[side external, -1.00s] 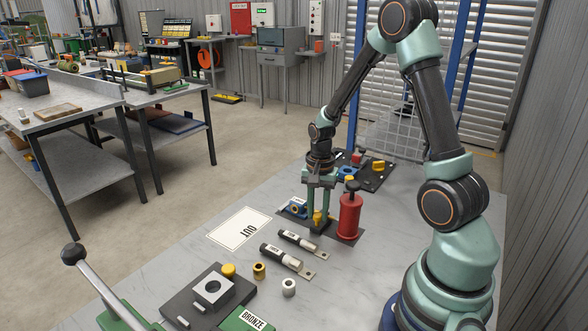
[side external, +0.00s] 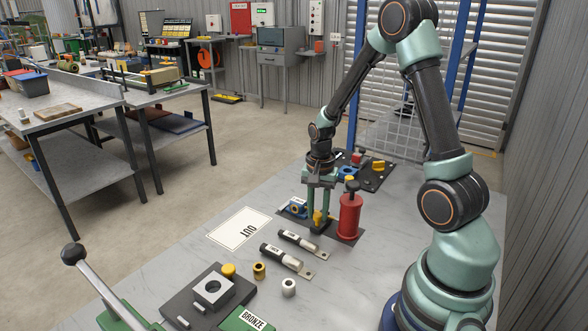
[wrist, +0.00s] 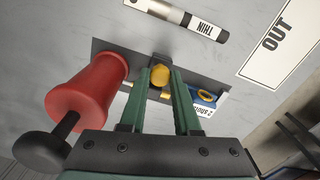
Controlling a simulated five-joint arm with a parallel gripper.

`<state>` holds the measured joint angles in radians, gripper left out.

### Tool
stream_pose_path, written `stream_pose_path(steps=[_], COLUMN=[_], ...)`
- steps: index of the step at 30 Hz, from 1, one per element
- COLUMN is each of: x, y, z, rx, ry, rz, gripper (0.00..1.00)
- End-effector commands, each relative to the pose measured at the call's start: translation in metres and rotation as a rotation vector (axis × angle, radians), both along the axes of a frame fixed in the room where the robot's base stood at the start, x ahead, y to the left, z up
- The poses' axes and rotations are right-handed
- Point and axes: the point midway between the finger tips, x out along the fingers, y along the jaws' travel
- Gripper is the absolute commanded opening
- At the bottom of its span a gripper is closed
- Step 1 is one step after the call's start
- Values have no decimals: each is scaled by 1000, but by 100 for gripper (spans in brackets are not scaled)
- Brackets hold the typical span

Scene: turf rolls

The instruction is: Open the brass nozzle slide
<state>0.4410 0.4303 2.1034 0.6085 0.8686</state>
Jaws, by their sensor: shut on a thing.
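The brass nozzle slide shows as a yellow-gold knob (wrist: 159,75) between my fingertips in the wrist view, on a dark base plate (wrist: 110,52). In the side view it is the small yellow piece (side external: 318,217) low between the fingers. My gripper (side external: 319,209) points straight down and is shut on this piece; its green fingers (wrist: 160,82) stand on either side of it. A red cylinder with a black knob (side external: 349,216) stands right beside the gripper. The fingers hide part of the slide, so I cannot tell how far it is open.
A blue part with a ring (side external: 297,208) sits just left of the gripper. Two dark tubes with tags, one marked THIN (wrist: 180,18), lie in front. An OUT card (side external: 238,228) lies flat at left. A dark tray (side external: 374,178) with small parts is behind.

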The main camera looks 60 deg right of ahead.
Motion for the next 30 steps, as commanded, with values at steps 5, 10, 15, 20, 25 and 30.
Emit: stream_pose_path(steps=[5,10,15,20,25,30], x=[0,-4,-4,-4,-4,-4], y=[0,0,0,0,0,0], z=[1,1,1,1,1,9], rx=[-1,-1,-1,-1,-1,-2], ry=[-2,-2,-2,-2,-1,-5], rz=[1,1,1,1,1,0], gripper=[0,0,46,61,61,61])
